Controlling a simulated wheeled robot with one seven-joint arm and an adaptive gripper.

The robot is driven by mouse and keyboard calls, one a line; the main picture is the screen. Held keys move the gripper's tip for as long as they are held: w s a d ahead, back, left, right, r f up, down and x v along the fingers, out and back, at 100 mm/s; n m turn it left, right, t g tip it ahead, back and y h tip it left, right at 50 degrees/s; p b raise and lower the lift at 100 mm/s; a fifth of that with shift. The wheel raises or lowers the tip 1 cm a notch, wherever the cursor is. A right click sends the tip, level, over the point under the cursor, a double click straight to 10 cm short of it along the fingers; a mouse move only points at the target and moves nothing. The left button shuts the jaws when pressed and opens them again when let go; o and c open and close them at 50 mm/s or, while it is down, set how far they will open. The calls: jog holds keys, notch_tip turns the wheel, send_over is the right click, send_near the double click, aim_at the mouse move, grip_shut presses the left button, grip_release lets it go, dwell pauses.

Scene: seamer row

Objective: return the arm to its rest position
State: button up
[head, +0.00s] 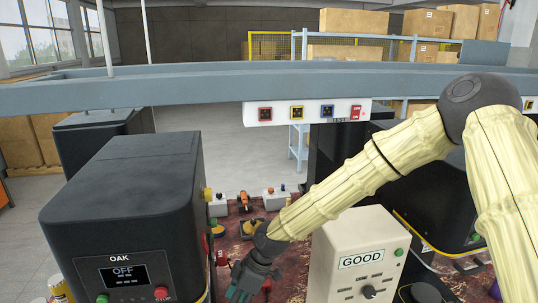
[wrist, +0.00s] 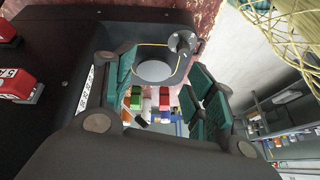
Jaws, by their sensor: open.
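My arm, in a cream ribbed sleeve, comes in from the right of the head view and slopes down to the left. My gripper (head: 250,283) is at its low end, between the OAK machine and the GOOD box, near the bottom edge of the picture. In the wrist view my gripper (wrist: 165,98) has its teal-padded fingers spread wide apart. I see nothing held between them. A round grey disc (wrist: 156,68) shows beyond the fingers. Part of the fingers is cut off in the head view.
The black OAK machine (head: 125,195), its screen reading OFF, stands close left. The beige GOOD box (head: 352,255) stands right, under my forearm. A grey beam (head: 200,83) crosses above, with a socket strip (head: 300,112). Small items crowd the reddish worktop (head: 233,250). Open floor lies behind.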

jog(key=s+d+f+m, duration=0.45)
jog(key=s+f, duration=0.25)
jog(key=f, duration=0.2)
jog(key=s+d+f+m, duration=0.4)
jog(key=s+d+f, duration=0.15)
jog(key=f, duration=0.35)
jog(key=s+d+f+m+t+h, duration=0.1)
jog(key=s+d+f+m+h, duration=0.3)
jog(key=s+d, duration=0.6)
jog(key=s+d+f+m+h, duration=0.1)
jog(key=s+d+f+m, duration=0.45)
jog(key=s+d, duration=0.5)
jog(key=shift+w+d+f+b, duration=0.2)
jog(key=shift+w+f+b, duration=0.15)
jog(key=shift+f+b, duration=0.4)
jog(key=shift+w+d+f+b, duration=0.2)
jog(key=shift+w+f+b, duration=0.15)
jog(key=shift+f+b, duration=0.45)
jog(key=shift+w+d+f+b, duration=0.2)
jog(key=shift+w+f+b, duration=0.15)
jog(key=shift+f+b, duration=0.4)
jog(key=shift+r, duration=0.2)
